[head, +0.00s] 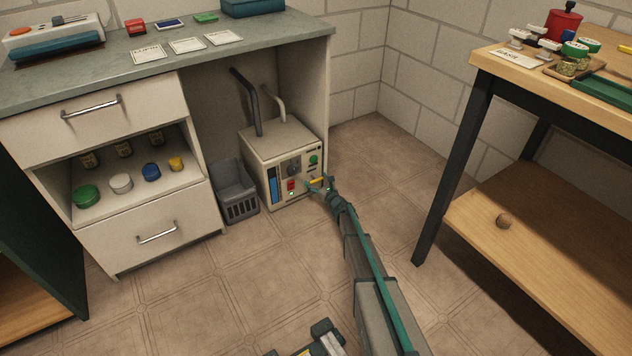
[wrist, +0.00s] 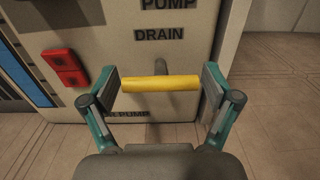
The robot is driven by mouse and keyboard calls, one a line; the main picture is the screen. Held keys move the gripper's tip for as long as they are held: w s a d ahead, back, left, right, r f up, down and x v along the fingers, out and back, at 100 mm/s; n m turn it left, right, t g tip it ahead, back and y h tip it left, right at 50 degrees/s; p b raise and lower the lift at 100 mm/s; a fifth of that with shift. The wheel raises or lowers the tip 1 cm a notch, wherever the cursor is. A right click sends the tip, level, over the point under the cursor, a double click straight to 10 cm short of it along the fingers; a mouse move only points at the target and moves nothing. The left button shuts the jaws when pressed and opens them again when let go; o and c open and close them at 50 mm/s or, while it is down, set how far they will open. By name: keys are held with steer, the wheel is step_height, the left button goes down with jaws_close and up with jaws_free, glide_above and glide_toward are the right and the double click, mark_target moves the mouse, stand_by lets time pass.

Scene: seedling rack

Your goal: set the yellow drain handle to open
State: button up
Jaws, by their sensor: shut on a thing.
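The yellow drain handle (wrist: 160,84) is a short bar on the front of a beige pump box, lying level across the wrist view under the word DRAIN. In the head view the yellow handle (head: 316,182) shows small at the box's lower right. My gripper (wrist: 159,90) has one finger at each end of the bar and is shut on it lengthwise. In the head view my gripper (head: 321,187) is at the box front. The pump box (head: 282,148) stands on the floor under the counter.
A red switch (wrist: 66,68) is left of the handle. A grey basket (head: 236,188) stands left of the box. White drawers (head: 150,232) are further left. A wooden bench (head: 455,128) with a dark leg is at the right. The floor between is clear.

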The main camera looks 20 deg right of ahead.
steer(key=c, duration=0.3)
steer(key=v, duration=0.4)
steer(key=shift+s, duration=0.25)
steer(key=shift+c, duration=0.2)
steer(key=o, duration=1.4)
steer(key=shift+d, duration=0.1)
steer(key=shift+o, duration=0.2)
steer(key=v, duration=1.2)
steer(key=shift+d, duration=0.1)
